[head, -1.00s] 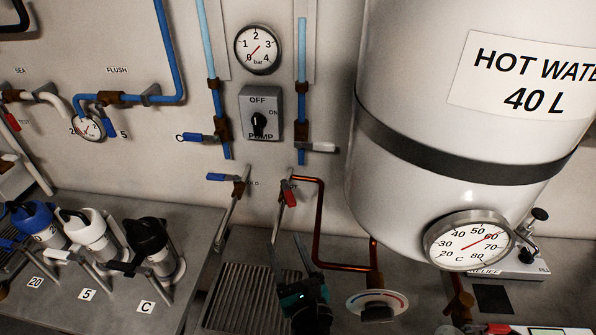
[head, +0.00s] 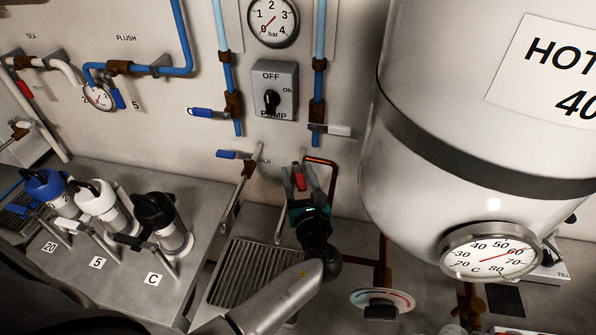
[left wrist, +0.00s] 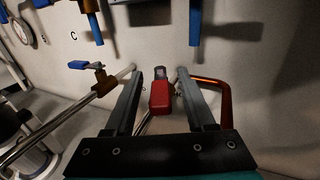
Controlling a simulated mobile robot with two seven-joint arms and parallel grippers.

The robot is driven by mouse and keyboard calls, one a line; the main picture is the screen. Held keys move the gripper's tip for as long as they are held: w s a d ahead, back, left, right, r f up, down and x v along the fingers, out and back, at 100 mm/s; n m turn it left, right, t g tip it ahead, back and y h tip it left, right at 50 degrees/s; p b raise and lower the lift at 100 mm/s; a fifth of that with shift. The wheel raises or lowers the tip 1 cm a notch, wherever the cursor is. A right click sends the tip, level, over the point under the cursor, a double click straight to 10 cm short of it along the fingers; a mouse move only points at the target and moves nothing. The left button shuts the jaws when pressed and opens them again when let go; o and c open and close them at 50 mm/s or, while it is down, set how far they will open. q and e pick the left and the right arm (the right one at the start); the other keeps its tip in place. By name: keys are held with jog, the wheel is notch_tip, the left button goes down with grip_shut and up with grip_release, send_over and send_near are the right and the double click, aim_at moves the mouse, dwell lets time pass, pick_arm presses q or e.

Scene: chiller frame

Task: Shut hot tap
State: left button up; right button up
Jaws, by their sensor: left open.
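The hot tap's red lever (head: 299,179) sits on the wall at the end of the copper pipe, above the drain grille. In the left wrist view the red lever (left wrist: 160,97) points toward the camera, between the two fingers. My left gripper (head: 301,174) is open, with one finger on each side of the lever and gaps visible on both sides. It also shows in the left wrist view (left wrist: 162,88). The tap's body is partly hidden behind the fingers. My right gripper is not in view.
The cold tap with a blue lever (head: 228,155) is just left. The white-handled valve (head: 338,130) is above right. The water heater (head: 440,110) and its temperature gauge (head: 491,251) bulge out on the right. Several filter canisters (head: 98,200) stand left. The drain grille (head: 245,275) is clear.

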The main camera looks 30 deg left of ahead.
pick_arm(q)
jog(key=shift+w+a, duration=0.35)
jog(key=shift+w, duration=0.05)
grip_shut()
dwell(1.3)
